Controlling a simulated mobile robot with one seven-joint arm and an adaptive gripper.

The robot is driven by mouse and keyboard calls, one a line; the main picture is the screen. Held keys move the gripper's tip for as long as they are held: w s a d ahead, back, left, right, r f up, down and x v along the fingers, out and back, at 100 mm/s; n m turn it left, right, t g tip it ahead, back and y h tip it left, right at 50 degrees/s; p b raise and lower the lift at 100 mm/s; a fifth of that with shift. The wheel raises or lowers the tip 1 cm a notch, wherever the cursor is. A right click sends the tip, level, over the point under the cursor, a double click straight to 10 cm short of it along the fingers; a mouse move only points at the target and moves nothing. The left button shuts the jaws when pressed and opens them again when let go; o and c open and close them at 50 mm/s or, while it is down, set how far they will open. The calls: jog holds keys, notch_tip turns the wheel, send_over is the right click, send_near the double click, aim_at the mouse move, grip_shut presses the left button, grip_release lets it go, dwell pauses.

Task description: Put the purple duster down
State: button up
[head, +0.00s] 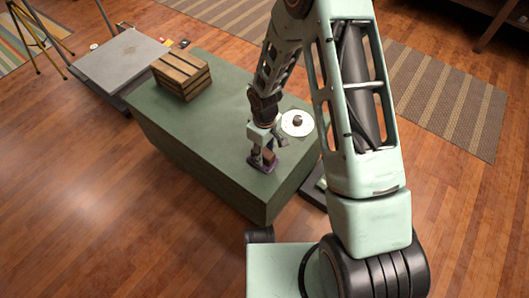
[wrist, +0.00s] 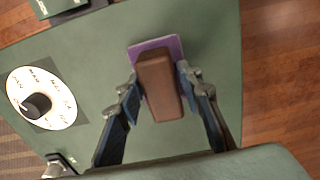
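The purple duster (wrist: 158,82) has a flat purple pad with a brown block-shaped handle on top. In the wrist view it lies between my fingertips, with green tabletop behind it. In the head view the duster (head: 263,166) is at the near right part of the green table (head: 190,130), directly under my gripper. My gripper (wrist: 158,78) points down with a finger close against each side of the handle and appears shut on it. The pad looks at or very near the tabletop; I cannot tell if it touches.
A white round dial (head: 297,123) with a dark knob sits to the right of the duster. A wooden crate (head: 182,74) stands at the table's far left end. The tabletop between crate and duster is clear. A grey platform (head: 122,60) stands beyond the table.

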aim_at(264, 151)
jog(key=shift+o, duration=0.9)
notch_tip(264, 151, up, 12)
jog(key=p, duration=0.4)
jog(key=shift+r, duration=0.2)
